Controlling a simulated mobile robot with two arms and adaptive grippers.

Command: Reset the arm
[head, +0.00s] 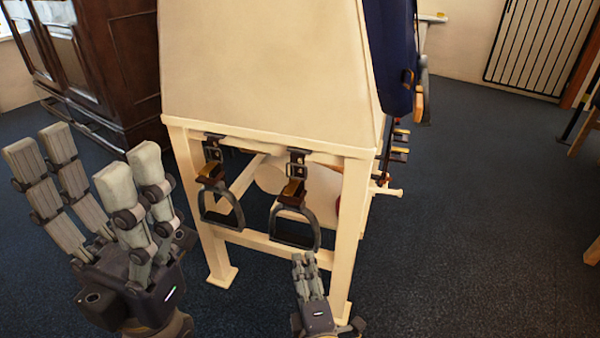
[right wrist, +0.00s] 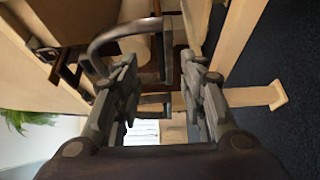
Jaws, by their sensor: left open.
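My left gripper (head: 88,165) is wide open and empty at the left of the head view, in front of the cream saddle stand (head: 262,70) and well away from the stirrups. My right gripper (head: 304,262) is lower and further off, just below the right stirrup (head: 292,222). In the right wrist view its fingers (right wrist: 158,65) stand apart with a clear gap. A dark metal stirrup (right wrist: 120,33) shows just beyond the fingertips; I cannot tell whether they touch. The left stirrup (head: 222,205) hangs free under the stand.
The stand's front leg (head: 345,240) is close to my right gripper. A dark wooden cabinet (head: 110,60) stands at the back left. A dark blue item (head: 392,50) hangs on the stand's right side. The carpet (head: 470,220) to the right is clear.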

